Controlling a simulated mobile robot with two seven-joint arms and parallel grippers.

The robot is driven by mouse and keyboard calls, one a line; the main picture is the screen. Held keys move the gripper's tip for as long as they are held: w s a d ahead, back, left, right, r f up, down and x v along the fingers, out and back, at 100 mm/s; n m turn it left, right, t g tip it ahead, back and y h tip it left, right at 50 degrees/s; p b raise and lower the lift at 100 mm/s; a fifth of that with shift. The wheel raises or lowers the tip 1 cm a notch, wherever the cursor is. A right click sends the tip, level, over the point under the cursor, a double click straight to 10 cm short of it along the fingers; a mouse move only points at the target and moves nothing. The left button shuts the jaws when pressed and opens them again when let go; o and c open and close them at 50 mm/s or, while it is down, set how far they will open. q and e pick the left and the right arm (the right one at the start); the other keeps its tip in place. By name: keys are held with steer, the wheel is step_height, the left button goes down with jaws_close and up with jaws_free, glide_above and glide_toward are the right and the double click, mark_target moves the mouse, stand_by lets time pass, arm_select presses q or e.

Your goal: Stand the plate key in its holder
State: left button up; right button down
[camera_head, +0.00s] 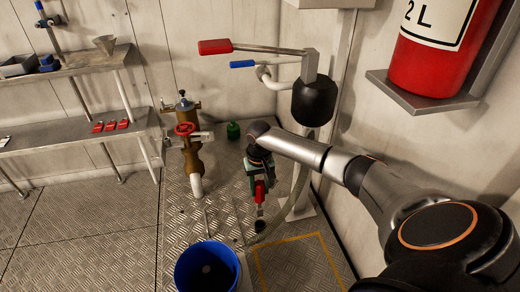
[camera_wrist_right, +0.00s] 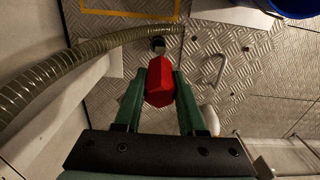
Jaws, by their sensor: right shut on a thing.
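The plate key has a red handle (camera_head: 260,191) and a short metal end below it. My right gripper (camera_head: 257,178) is shut on this handle, above the floor beside the wall post. In the right wrist view the red handle (camera_wrist_right: 159,83) sits between the green fingers of my right gripper (camera_wrist_right: 159,90), and the metal end (camera_wrist_right: 158,45) points away toward the floor. The key's tip is too small to make out. I cannot pick out the key's holder with certainty in either view. My left gripper is not in view.
A blue bucket (camera_head: 207,267) stands on the chequered floor at the front. A brass valve with a red wheel (camera_head: 185,129) stands left of my arm. A ribbed hose (camera_wrist_right: 62,71) runs close by. A hand pump (camera_head: 314,100) and red extinguisher (camera_head: 440,55) are by the wall.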

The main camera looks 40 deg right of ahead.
mark_target(260, 199)
steer(key=shift+w+d+f, duration=0.3)
steer(key=shift+d, duration=0.15)
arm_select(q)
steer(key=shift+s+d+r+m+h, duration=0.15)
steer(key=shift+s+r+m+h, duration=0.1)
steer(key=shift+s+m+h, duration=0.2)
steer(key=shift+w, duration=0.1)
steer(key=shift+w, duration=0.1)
arm_select(e)
steer(key=shift+s+r, duration=0.1)
steer(key=shift+a+r+p, duration=0.1)
steer(key=shift+r+p, duration=0.1)
steer(key=shift+p, duration=0.8)
step_height(260, 199, down, 4)
steer(key=b, duration=0.2)
steer(key=shift+f+b, duration=0.1)
steer(key=shift+b, duration=0.25)
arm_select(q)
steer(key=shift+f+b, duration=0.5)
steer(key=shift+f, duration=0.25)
arm_select(e)
steer(key=shift+f, duration=1.05)
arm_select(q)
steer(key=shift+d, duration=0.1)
